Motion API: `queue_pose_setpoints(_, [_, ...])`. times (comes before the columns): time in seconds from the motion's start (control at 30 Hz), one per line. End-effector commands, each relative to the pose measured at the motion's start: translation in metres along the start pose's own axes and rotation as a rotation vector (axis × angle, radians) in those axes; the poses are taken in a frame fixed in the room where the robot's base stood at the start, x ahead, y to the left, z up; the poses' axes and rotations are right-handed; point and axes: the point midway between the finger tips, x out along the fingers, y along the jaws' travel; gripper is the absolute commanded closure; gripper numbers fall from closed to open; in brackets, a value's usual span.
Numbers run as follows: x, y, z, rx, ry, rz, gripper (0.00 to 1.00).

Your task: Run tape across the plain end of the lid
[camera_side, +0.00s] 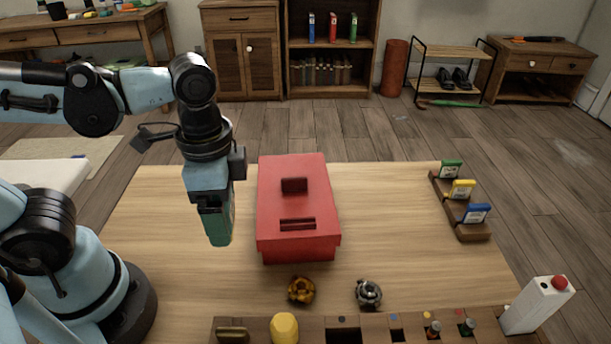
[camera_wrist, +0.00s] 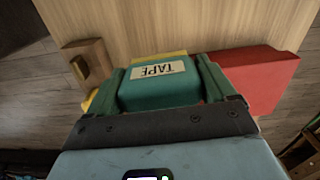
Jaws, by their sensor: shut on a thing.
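The red box (camera_side: 298,245) stands on the wooden table. Its lid (camera_side: 285,205) has a raised block handle near its middle and a dark slotted piece near the front end; the far end looks plain. My gripper (camera_side: 207,208) is shut on a green tape dispenser, above the table just left of the box and apart from it. In the wrist view the dispenser (camera_wrist: 158,95), with its TAPE label, sits between the fingers of my gripper (camera_wrist: 160,80). Part of the red box (camera_wrist: 262,75) shows to the right there. I see no tape on the lid.
A wooden rack (camera_side: 471,228) with green, yellow and blue cartridges stands at the right. Two small knobs, gold (camera_side: 301,290) and grey (camera_side: 368,292), lie before the box. A slotted wooden holder (camera_side: 375,322) lines the front edge; a white box with red button (camera_side: 537,305) stands beside it.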

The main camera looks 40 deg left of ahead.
Motion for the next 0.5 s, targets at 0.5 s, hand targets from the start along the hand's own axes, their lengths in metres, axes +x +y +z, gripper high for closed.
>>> queue_pose_setpoints(0.5, [-0.038,-0.047,-0.06,-0.003,0.0,0.0,0.4])
